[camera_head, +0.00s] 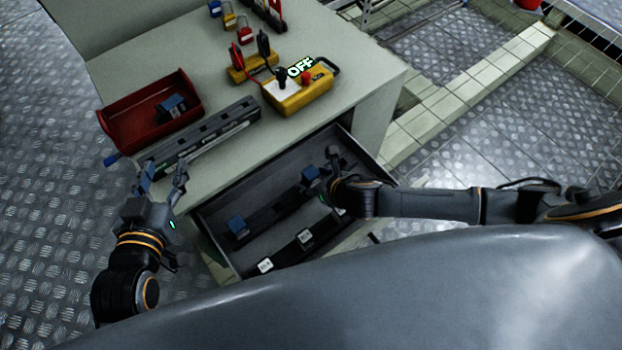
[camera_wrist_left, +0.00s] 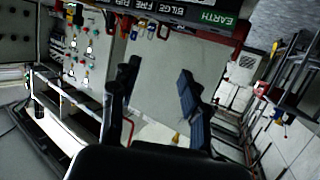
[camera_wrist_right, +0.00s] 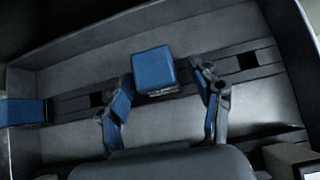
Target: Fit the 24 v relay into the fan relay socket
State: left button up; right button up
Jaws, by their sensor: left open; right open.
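Blue-topped relays sit in the open drawer (camera_head: 220,210): one (camera_head: 311,173) at my right gripper (camera_head: 326,170), another (camera_head: 238,226) further left. In the right wrist view the near relay (camera_wrist_right: 153,69) lies between the open fingers of my right gripper (camera_wrist_right: 160,82), not clamped. A further blue relay (camera_head: 172,104) is in the red bin. Their ratings cannot be read. A dark socket rail (camera_head: 215,131) lies on the bench; its labelled edge (camera_wrist_left: 190,14) shows in the left wrist view, but no fan label is clearly legible. My left gripper (camera_head: 165,174) is open and empty at the bench edge beside the rail.
The red bin (camera_head: 125,125) stands on the bench's left. A yellow box (camera_head: 300,95) marked OFF and padlocks (camera_head: 244,35) are further back. The drawer walls surround my right gripper. White-labelled dark items (camera_head: 304,237) lie in the drawer front. The bench's right part is clear.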

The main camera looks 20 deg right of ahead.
jog(key=shift+x, duration=0.75)
pick_arm(q)
jog(key=r, duration=0.1)
jog(key=r+t, duration=0.1)
jog(key=w+r+t, duration=0.1)
jog(key=shift+d+r+h, duration=0.1)
jog(key=shift+d+h, duration=0.3)
pick_arm(e)
jog(key=c, duration=1.3)
jog(key=shift+r, duration=0.1)
